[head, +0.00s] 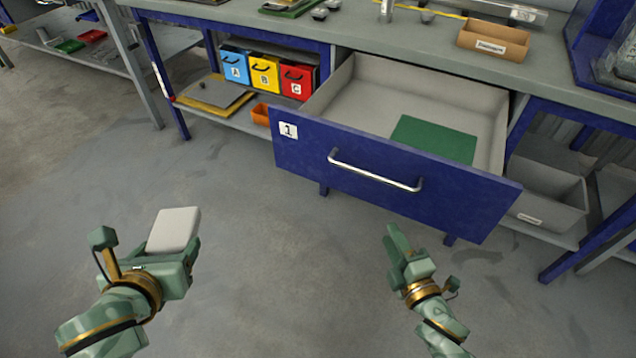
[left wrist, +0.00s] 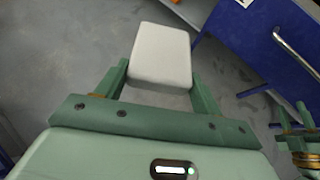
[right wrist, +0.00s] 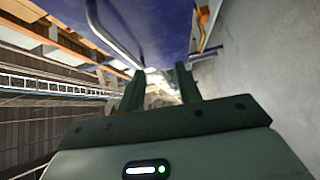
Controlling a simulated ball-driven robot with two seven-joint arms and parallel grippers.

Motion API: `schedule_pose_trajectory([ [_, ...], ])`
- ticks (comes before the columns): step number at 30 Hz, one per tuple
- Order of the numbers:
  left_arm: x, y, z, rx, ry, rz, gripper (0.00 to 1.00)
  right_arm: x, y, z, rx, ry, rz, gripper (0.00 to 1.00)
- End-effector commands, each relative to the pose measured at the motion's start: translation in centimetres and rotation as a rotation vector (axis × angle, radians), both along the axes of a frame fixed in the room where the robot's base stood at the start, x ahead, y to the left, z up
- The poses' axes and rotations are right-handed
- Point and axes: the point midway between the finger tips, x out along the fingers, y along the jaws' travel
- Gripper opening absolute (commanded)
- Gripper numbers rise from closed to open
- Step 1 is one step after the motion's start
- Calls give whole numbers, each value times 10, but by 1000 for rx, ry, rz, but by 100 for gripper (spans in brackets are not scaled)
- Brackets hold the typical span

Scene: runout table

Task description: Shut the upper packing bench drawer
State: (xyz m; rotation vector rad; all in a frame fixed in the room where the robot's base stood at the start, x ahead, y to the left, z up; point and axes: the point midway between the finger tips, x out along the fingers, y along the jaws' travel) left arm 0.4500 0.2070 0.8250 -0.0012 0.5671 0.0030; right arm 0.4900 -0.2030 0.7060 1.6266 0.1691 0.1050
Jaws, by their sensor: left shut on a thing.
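The upper drawer (head: 395,185) of the packing bench stands pulled out. It has a blue front marked 1, a silver bar handle (head: 375,170) and a green sheet (head: 432,139) inside. My left gripper (head: 172,252) is shut on a white block (head: 175,229), left of and in front of the drawer. The block (left wrist: 162,54) also shows between the fingers in the left wrist view. My right gripper (head: 397,238) is in front of the drawer front, below the handle in the picture and apart from it. In the right wrist view its fingers (right wrist: 160,88) stand apart with nothing between them.
The grey bench top (head: 380,38) carries a cardboard box (head: 493,41). Blue, yellow and red bins (head: 265,75) and an orange tray (head: 262,114) sit under it at left. A grey bin (head: 548,195) stands on the lower shelf at right. The floor in front is clear.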

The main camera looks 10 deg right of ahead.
Motion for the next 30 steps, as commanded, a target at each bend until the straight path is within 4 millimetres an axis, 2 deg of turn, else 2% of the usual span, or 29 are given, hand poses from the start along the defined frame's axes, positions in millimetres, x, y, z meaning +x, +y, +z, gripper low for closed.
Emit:
schedule_pose_trajectory([
  [1, 3, 0, -22, -1, 18, -2, 46, 7, 1, 4, -52, -61, 8, 34],
  [4, 4, 0, -31, 1, 28, -2, 46, 14, 1, 31, -132, -162, 15, 34],
  [9, 5, 0, -34, 1, 32, -3, 46, 29, 5, 49, -173, -214, 18, 34],
  [21, 6, 0, -56, 0, 52, -3, 46, 109, 21, 59, -170, -209, 17, 34],
  [25, 6, 0, -61, 0, 56, -3, 46, 125, 24, 61, -169, -207, 16, 34],
  [30, 6, 0, -62, 0, 57, -3, 46, 132, 25, 63, -168, -207, 17, 34],
])
